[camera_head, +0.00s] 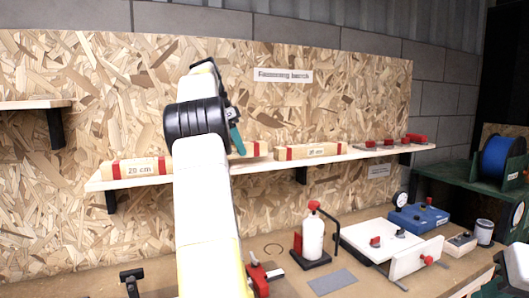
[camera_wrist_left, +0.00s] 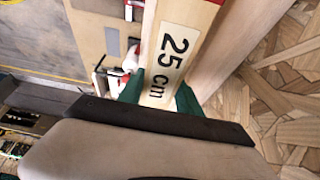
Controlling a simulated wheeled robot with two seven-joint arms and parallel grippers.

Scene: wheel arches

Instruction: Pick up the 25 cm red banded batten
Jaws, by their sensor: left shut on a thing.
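The 25 cm batten is pale wood with red bands. In the left wrist view the batten (camera_wrist_left: 172,55) shows its black "25 cm" label between the green fingers of my left gripper (camera_wrist_left: 160,95), which is shut on it. In the head view only the right part of this batten (camera_head: 250,148) shows, at the shelf; my left arm hides the rest. My left gripper (camera_head: 236,138) is in front of it there, partly hidden by its wrist. I cannot tell whether the batten touches the shelf.
A batten marked 20 cm (camera_head: 138,169) lies left on the shelf (camera_head: 270,166), another red-banded batten (camera_head: 310,151) right. Red-handled clamps (camera_head: 390,143) are at its right end. Below, the bench holds a red-capped bottle (camera_head: 313,236), white boards (camera_head: 375,240) and a blue box (camera_head: 418,217).

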